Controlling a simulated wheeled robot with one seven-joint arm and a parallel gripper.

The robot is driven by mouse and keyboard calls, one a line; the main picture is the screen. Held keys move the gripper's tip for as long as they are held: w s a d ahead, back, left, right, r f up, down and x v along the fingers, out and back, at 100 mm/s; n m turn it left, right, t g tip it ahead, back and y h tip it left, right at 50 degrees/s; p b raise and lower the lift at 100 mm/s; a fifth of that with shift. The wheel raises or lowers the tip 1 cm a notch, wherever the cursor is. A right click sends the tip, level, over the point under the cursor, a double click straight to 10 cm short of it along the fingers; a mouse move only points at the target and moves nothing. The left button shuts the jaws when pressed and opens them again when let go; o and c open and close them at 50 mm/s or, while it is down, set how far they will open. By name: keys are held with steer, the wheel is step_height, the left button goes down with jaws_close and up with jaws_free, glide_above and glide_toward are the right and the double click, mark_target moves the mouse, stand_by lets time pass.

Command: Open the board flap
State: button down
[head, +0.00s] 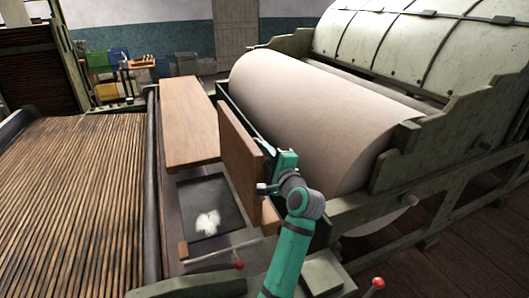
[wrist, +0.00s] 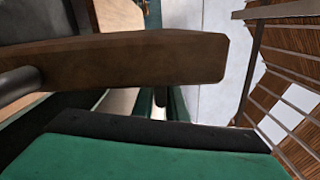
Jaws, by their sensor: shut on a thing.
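The board flap (head: 240,155) is a brown wooden panel standing steeply on edge beside the big pale roller. Left of it a dark recess (head: 190,212) lies uncovered, with a white fluffy clump (head: 208,222) in it. My gripper (head: 265,188) is at the near end of the flap and shut on it. The exact contact is hidden in the head view. In the wrist view the flap's wooden edge (wrist: 170,58) crosses close in front of the green gripper body, with a grey rod at the left. The fingertips are mostly hidden there.
A second wooden board (head: 188,120) lies flat behind the recess. The slatted apron (head: 75,185) is at the left. The pale roller (head: 300,110) and green machine frame stand close at the right. Red-knobbed levers (head: 378,283) are at the front.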

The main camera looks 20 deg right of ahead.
steer(key=shift+r, duration=0.4)
steer(key=c, duration=1.9)
jaws_free()
steer(key=shift+o, duration=0.4)
steer(key=shift+f, duration=0.2)
steer(key=s+d, duration=0.1)
steer(key=s, duration=0.9)
steer(key=shift+s, duration=0.4)
steer(key=shift+f, duration=0.15)
